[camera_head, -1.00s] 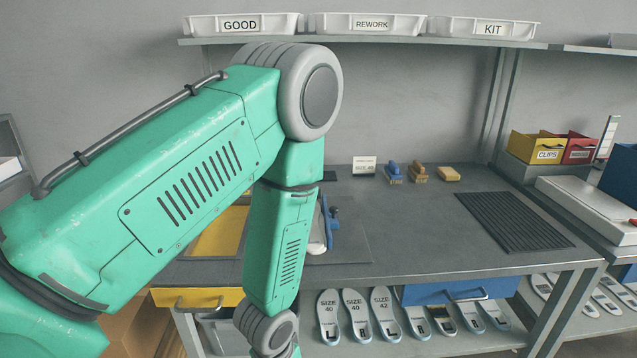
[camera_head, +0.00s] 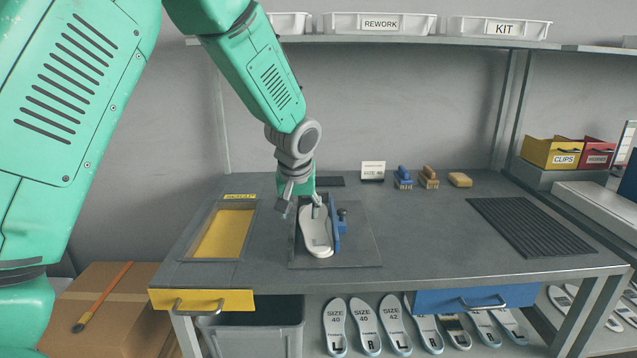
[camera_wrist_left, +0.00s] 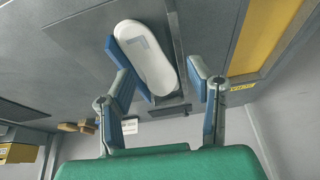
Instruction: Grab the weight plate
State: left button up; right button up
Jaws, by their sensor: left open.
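A white, sole-shaped plate (camera_head: 317,240) lies on a dark mat (camera_head: 360,250) at the middle of the bench, against a blue fixture (camera_head: 341,222) on its right. I cannot tell whether it is the weight plate; no other plate is plainly marked as one. My left gripper (camera_head: 301,204) is open at the plate's far end, pointing down. In the left wrist view the white plate (camera_wrist_left: 148,58) shows between and beyond the two spread fingers of the left gripper (camera_wrist_left: 163,72). Contact cannot be made out. My right gripper is out of view.
A yellow-floored tray (camera_head: 225,232) lies left of the mat. A ribbed black mat (camera_head: 528,226) lies at right. Small blue and brown stamps (camera_head: 403,178) and a yellow block (camera_head: 460,180) stand at the back.

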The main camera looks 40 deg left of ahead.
aim_at(332, 180)
jog(key=i+j, duration=0.55)
jog(key=j, duration=0.15)
jog(key=i+j, duration=0.55)
jog(key=j, duration=0.15)
